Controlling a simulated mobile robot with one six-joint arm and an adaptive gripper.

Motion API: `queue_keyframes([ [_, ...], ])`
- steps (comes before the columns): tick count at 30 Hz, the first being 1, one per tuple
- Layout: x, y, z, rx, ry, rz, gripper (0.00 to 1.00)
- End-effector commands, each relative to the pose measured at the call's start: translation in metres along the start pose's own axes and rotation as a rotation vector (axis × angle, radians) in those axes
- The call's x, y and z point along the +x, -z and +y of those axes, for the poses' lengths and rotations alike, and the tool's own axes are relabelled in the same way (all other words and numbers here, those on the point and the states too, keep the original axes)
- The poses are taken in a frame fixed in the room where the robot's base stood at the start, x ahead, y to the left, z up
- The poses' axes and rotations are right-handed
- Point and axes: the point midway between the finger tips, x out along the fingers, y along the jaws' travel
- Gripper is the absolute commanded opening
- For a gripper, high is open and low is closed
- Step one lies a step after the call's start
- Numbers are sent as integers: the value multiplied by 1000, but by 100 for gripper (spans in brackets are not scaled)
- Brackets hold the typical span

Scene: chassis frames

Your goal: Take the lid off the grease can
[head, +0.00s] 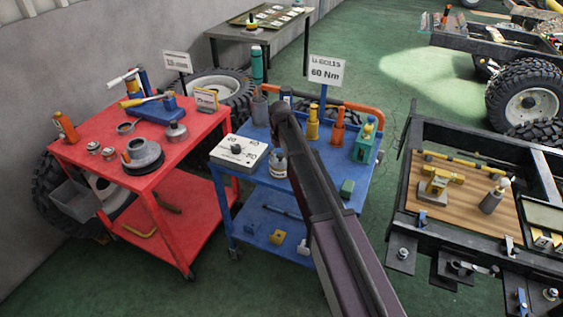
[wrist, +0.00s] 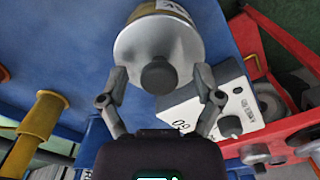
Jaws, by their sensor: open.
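The grease can (head: 279,165) stands upright on the blue cart, beside the white box; my arm passes close to its right side in the head view. In the wrist view the can (wrist: 178,14) has a pale label, and its round grey lid (wrist: 132,48) with a dark knob (wrist: 159,76) is on it. My gripper (wrist: 160,73) is open, with one finger on each side of the lid and the knob between them. I cannot tell whether a fingertip touches the lid. The fingers do not show clearly in the head view.
The white box (head: 238,153) is close to the can; it also shows in the wrist view (wrist: 238,108). The red cart (head: 90,160) with several cans is at left.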

Motion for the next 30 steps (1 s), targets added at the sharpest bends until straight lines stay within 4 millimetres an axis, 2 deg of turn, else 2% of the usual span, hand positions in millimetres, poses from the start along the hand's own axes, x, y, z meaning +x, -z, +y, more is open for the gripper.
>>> queue_keyframes([
  [3, 0, 0, 0, 0, 0, 0, 83],
  [4, 0, 0, 0, 0, 0, 0, 78],
  [9, 0, 0, 0, 0, 0, 0, 27],
  [12, 0, 0, 0, -1, 0, 0, 0],
  [30, -6, 0, -1, -1, 0, 0, 0],
])
